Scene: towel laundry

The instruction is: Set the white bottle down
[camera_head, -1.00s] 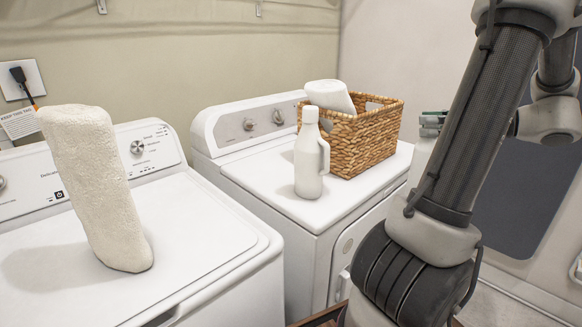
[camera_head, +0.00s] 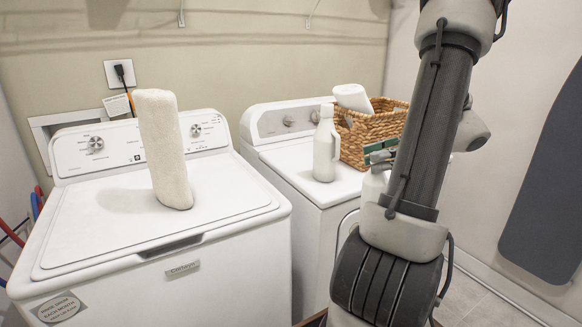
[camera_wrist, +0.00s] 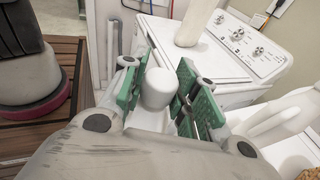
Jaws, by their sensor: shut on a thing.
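My gripper (camera_wrist: 163,92) has green-padded fingers and is shut on a white bottle (camera_wrist: 157,88). In the wrist view only its rounded white top shows between the fingers; the rest is hidden. In the head view my gripper (camera_head: 381,154) is partly behind my arm, with the white held bottle (camera_head: 373,186) just below it, near the right machine's front right edge. Whether it touches anything is hidden. A second white bottle, with a handle (camera_head: 325,145), stands upright on the right machine; it also shows at right in the wrist view (camera_wrist: 278,118).
A wicker basket (camera_head: 357,142) with a white item (camera_head: 352,97) in it stands on the right machine (camera_head: 291,165). A pale towel roll (camera_head: 163,150) stands on the left washer (camera_head: 95,225), whose lid is otherwise clear. A dark panel (camera_head: 545,190) is on the right wall.

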